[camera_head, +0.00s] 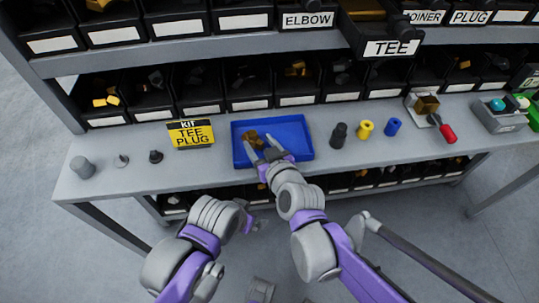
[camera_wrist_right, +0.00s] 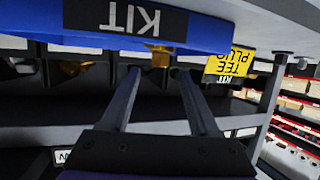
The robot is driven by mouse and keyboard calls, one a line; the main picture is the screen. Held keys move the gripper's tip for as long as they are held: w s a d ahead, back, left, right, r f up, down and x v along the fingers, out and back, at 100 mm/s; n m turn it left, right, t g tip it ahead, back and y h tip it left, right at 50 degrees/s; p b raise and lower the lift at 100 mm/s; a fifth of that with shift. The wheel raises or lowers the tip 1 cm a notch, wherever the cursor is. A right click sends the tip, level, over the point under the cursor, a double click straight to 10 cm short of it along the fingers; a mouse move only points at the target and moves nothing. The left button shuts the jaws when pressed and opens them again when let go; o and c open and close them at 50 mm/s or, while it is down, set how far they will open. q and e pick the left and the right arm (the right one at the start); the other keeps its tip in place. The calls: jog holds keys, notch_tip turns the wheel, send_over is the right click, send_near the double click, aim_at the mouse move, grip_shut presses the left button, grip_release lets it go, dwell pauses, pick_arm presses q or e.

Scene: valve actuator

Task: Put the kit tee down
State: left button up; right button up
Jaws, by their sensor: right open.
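The brass-brown tee (camera_head: 253,138) lies in the left part of the blue kit tray (camera_head: 303,152). My right gripper (camera_head: 261,148) is open over the tray, with its fingertips close to the tee; I cannot tell if they touch it. In the right wrist view the open right gripper (camera_wrist_right: 158,72) has a gap between its fingers, and part of the brass tee (camera_wrist_right: 158,52) shows just past the tips, below the blue tray's edge (camera_wrist_right: 215,35) with its KIT label. My left gripper (camera_head: 257,210) is low in front of the bench, small and partly hidden by its arm.
A yellow and black kit card (camera_head: 191,133) reading TEE, PLUG stands left of the tray. Black, yellow and blue fittings (camera_head: 365,129) stand to its right. The TEE bin (camera_head: 388,48) juts out from the upper shelf. Grey and dark parts (camera_head: 83,167) stand at the bench's left end.

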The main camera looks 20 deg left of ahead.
jog(key=v, duration=0.8)
jog(key=shift+d+p, duration=0.15)
jog(key=shift+p, duration=0.3)
jog(key=shift+s+r, duration=0.1)
jog(key=s+d+f+m+g+h, duration=0.1)
jog(key=s+d+f+m+h, duration=0.2)
jog(key=d, duration=0.8)
jog(key=s+d+f+m+g+h, duration=0.2)
jog(key=d+f, duration=0.3)
jog(key=d, duration=0.5)
jog(key=s+d+f+m+g+h, duration=0.1)
jog(key=s+d+f+m+h, duration=0.3)
jog(key=d, duration=0.7)
jog(key=shift+s+d+g+h, duration=0.3)
jog(key=shift+s+d+h, duration=0.05)
jog(key=shift+h, duration=0.25)
jog(key=shift+r, duration=0.1)
jog(key=shift+c, duration=0.4)
